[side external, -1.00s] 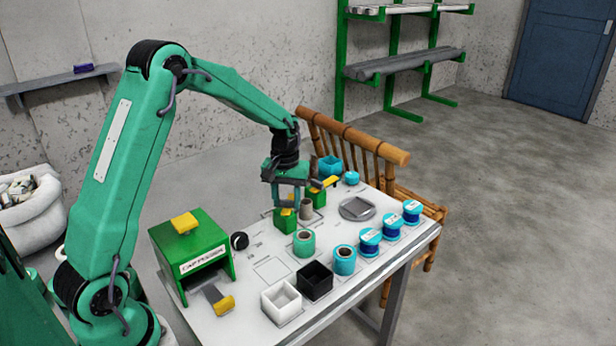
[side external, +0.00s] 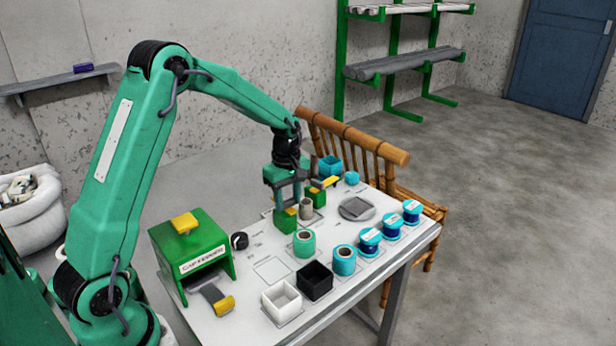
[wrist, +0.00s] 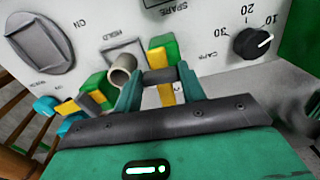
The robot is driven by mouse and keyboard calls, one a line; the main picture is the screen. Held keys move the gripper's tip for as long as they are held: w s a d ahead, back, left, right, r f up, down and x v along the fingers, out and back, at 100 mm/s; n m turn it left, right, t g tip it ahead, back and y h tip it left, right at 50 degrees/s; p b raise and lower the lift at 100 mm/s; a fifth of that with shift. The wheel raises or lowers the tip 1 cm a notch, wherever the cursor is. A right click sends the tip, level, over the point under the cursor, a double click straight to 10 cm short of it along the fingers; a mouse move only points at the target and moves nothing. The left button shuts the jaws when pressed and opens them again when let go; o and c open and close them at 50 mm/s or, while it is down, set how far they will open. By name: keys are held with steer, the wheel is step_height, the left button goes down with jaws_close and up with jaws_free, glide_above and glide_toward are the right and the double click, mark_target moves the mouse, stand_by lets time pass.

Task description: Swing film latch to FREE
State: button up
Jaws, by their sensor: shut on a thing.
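My gripper (side external: 291,203) is down at the near green block (side external: 285,222), which bears a yellow lever (wrist: 157,60). In the wrist view my gripper's two green fingers (wrist: 160,84) are shut on the lever's dark grey cross-piece (wrist: 159,76). A hollow taupe roll (side external: 306,208) stands right beside this block; it also shows in the wrist view (wrist: 122,68). A second green block (side external: 318,196) beyond the roll has its own yellow-tipped lever (side external: 330,182). A HOLD label (wrist: 122,35) is printed on the table; no FREE label is readable.
A green box labelled as a feeder (side external: 195,255) and a black knob (side external: 239,241) are to the left. A white bin (side external: 281,302), black bin (side external: 315,280) and several spools (side external: 369,242) line the front.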

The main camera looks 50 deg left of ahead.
steer(key=shift+r+n, duration=0.1)
steer(key=shift+n, duration=0.3)
steer(key=o, duration=1)
steer(key=shift+r, duration=3.85)
